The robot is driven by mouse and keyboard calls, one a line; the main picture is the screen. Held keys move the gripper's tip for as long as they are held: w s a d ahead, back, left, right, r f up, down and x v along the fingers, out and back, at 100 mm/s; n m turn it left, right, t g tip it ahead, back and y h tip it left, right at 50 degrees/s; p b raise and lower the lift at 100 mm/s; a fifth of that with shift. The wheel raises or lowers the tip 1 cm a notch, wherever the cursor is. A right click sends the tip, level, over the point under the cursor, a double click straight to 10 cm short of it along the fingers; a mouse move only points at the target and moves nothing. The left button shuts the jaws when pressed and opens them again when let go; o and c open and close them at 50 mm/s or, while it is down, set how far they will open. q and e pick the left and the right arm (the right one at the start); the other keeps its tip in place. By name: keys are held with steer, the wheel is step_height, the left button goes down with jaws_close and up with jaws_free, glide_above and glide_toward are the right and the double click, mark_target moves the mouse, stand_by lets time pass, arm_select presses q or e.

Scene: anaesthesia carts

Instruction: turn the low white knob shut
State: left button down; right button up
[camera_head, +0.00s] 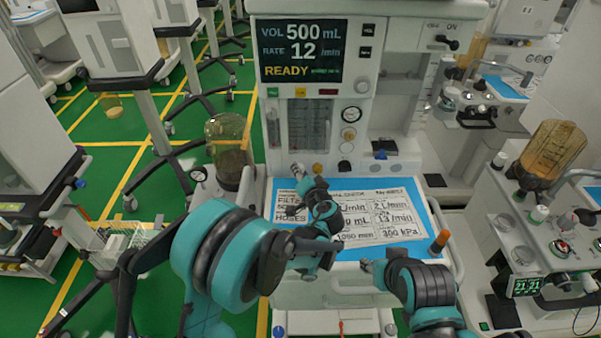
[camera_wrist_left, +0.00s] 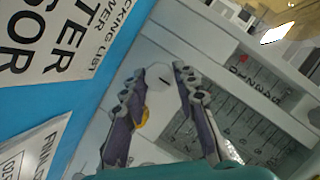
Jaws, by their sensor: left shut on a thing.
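The low white knob (camera_wrist_left: 159,88) is on the front panel of the anaesthesia machine, and a short dark mark shows on its face in the left wrist view. My left gripper (camera_wrist_left: 159,76) has one finger on each side of it and is shut on it. In the head view this gripper (camera_head: 298,174) is at the lower left of the panel, and it mostly hides the knob. My right gripper (camera_head: 370,266) is in front of the machine's work surface, away from the knob; its jaw opening is not clear.
A yellow knob (camera_head: 318,169) and a black knob (camera_head: 345,166) sit close by, right of the white one. Printed sheets lie on a blue mat (camera_head: 404,248) below. An orange-capped item (camera_head: 440,240) stands at the surface's right edge. A clear canister (camera_head: 229,150) stands to the left.

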arm_select(q)
steer(key=c, duration=1.5)
jaws_free()
steer(key=shift+o, duration=0.2)
steer(key=shift+s, duration=0.1)
steer(key=v, duration=1.2)
